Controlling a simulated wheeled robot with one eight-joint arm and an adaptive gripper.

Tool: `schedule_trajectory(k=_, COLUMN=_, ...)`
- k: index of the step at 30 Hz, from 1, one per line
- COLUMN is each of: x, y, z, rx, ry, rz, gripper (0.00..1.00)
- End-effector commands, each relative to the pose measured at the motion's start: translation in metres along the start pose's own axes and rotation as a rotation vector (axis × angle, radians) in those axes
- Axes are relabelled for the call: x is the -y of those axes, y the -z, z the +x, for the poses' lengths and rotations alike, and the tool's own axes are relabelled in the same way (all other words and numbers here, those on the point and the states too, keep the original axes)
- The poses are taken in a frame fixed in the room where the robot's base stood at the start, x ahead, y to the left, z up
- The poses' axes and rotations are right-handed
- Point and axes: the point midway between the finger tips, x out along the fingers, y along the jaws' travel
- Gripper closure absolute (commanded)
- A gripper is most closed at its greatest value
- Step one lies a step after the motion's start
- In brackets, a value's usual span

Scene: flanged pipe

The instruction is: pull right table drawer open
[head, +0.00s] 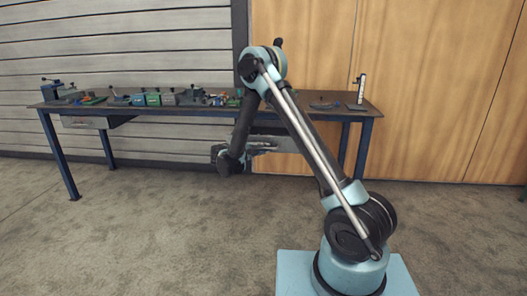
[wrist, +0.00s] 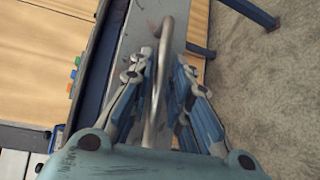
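The table (head: 200,111) stands against the back wall, with a dark top and blue legs. In the wrist view a grey drawer front (wrist: 138,32) runs along the table edge, with a curved metal handle (wrist: 156,85) on it. My gripper (head: 272,145) is below the right half of the tabletop in the head view, and my arm hides much of that area. In the wrist view my gripper (wrist: 167,62) has its fingers apart, one on each side of the handle. The left finger is close to the bar; contact cannot be told. How far the drawer is out is unclear.
A second grey drawer (head: 88,122) hangs under the table's left end. Several small tools and boxes (head: 153,98) stand on the tabletop. A blue table leg (wrist: 250,12) shows at the wrist view's top right. The carpet (head: 150,235) in front is clear.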

Motion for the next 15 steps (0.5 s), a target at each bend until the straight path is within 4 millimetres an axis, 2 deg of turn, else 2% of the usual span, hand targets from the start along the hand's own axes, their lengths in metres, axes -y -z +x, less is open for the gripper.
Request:
schedule_trajectory(k=4, x=0.0, y=0.001, z=-0.005, rx=-0.002, ry=-0.001, rz=0.0, gripper=0.82)
schedule_trajectory(k=8, x=0.0, y=0.001, z=-0.02, rx=-0.003, ry=-0.001, rz=0.0, gripper=0.82)
schedule_trajectory(k=15, x=0.001, y=0.001, z=-0.066, rx=-0.003, ry=0.0, rz=-0.001, gripper=0.82)
